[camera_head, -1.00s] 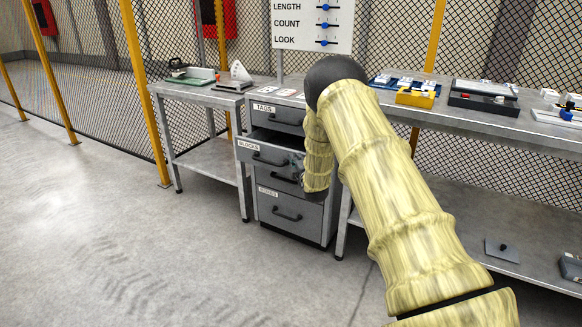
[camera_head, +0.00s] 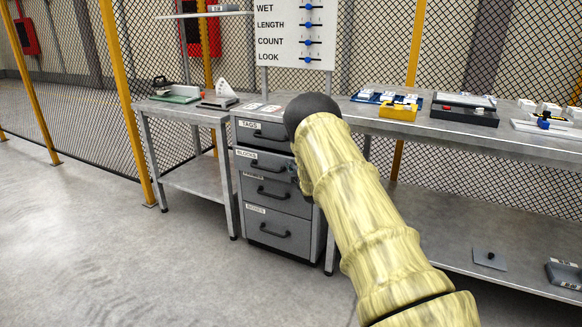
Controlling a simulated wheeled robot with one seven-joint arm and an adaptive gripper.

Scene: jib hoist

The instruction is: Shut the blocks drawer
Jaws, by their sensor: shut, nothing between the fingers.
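The blocks drawer (camera_head: 240,164) is the second drawer down in the grey drawer unit. My gripper (camera_head: 295,174) shows only as a small dark part at the right edge of the blocks drawer front. It looks shut and empty. Most of it is hidden behind my yellow arm, so I cannot tell if it touches the drawer.
The tags drawer (camera_head: 262,137) above and the lower drawers (camera_head: 278,232) look shut. A side table (camera_head: 182,116) stands left of the unit. A long bench (camera_head: 470,132) with trays runs right. A mesh fence with yellow posts is behind. The floor in front is clear.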

